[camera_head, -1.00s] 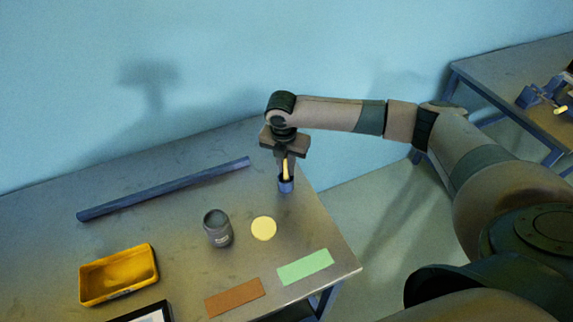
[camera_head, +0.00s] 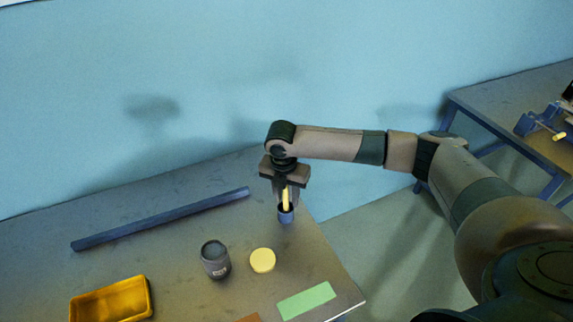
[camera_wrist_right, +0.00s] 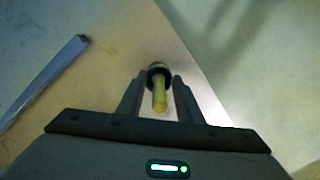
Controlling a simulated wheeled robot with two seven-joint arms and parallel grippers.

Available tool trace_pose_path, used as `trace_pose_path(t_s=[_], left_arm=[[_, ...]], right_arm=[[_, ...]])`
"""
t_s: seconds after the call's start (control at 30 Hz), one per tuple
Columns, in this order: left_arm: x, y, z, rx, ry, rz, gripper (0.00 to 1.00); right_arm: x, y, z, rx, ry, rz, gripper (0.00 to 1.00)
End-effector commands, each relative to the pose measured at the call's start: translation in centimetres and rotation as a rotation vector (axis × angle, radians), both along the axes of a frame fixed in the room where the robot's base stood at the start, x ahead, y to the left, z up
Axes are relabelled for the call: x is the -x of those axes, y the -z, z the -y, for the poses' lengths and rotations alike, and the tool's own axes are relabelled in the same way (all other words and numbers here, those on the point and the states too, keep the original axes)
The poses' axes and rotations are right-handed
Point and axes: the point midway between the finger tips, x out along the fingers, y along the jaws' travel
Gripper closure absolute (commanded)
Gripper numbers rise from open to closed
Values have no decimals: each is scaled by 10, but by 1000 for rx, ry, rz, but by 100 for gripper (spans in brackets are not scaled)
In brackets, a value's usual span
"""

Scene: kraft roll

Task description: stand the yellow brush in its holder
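The yellow brush (camera_head: 286,199) stands roughly upright, its lower end inside the small dark blue holder (camera_head: 286,216) near the table's right edge. In the right wrist view the yellow handle (camera_wrist_right: 159,98) points up toward the camera, with the holder's dark rim (camera_wrist_right: 158,70) behind it. The brush's lower end is hidden in the holder. My right gripper (camera_head: 286,202) is directly above the holder, its fingers on either side of the handle. The right wrist view shows gaps between the handle and both fingers (camera_wrist_right: 158,88), so it is open. My left gripper is out of view.
A dark grey can (camera_head: 215,261) and a yellow disc (camera_head: 262,260) are in front of the holder. A long blue bar (camera_head: 160,220) lies behind left. A yellow tray (camera_head: 111,303) is at front left, a green patch (camera_head: 306,300) at front right. The table's right edge is close.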

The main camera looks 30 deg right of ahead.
Motion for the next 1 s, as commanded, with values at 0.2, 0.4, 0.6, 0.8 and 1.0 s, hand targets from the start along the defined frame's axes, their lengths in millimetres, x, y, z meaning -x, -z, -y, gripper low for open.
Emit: trace_pose_path(t_s=[0.2,0.4,0.6,0.8,1.0], left_arm=[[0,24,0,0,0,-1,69],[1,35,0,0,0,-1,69],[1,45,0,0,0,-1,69],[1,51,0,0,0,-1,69],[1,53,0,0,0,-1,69]], right_arm=[[1,-38,2,-2,0,9,67],[5,-82,-1,-4,-1,9,67],[8,-122,-4,-3,-2,8,67],[12,-154,-6,-2,-1,6,67],[13,-169,-7,-2,0,4,67]])
